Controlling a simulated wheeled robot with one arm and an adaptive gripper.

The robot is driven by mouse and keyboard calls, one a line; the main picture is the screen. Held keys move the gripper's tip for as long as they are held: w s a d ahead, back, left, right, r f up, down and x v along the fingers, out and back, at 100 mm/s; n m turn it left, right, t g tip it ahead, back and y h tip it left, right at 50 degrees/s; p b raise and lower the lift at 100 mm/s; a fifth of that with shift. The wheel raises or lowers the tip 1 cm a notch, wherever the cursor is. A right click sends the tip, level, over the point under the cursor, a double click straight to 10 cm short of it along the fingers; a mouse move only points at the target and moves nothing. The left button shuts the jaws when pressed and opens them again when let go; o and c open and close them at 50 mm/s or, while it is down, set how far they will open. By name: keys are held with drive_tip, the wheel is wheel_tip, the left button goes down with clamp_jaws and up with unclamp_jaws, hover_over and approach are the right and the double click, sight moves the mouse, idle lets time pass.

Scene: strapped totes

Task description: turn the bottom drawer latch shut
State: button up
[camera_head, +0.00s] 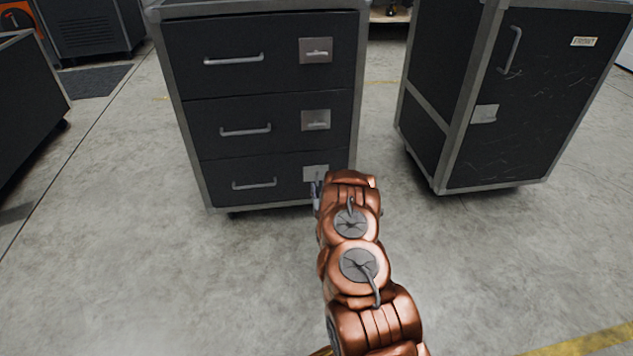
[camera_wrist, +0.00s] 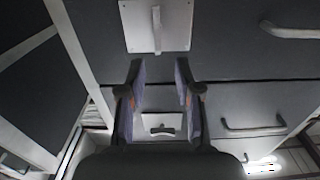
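The bottom drawer (camera_head: 225,170) is the lowest of three in a black cabinet with grey edging, and its front looks flush. Its latch plate (camera_head: 315,170) is at the right, partly hidden behind my arm. The wrist view appears upside down; there the bottom latch (camera_wrist: 157,25) is a pale plate with its lever upright. My gripper (camera_wrist: 160,70) is open, its two fingers apart with nothing between them and their tips just short of that plate in the picture. In the head view my gripper (camera_head: 317,190) is mostly hidden by my arm, low before the cabinet.
The middle latch (camera_head: 316,120) and top latch (camera_head: 316,51) have level levers. The middle latch also shows between my fingers in the wrist view (camera_wrist: 160,125). Each drawer has a bar handle at left. Another black cabinet (camera_head: 535,100) stands at right; the floor between is clear.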

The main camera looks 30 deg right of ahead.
sight(317, 177)
drive_tip(key=shift+b+x, duration=1.3)
drive_tip(key=shift+x, duration=2.5)
drive_tip(key=shift+d+f, duration=0.1)
drive_tip(key=shift+f, duration=0.05)
clamp_jaws()
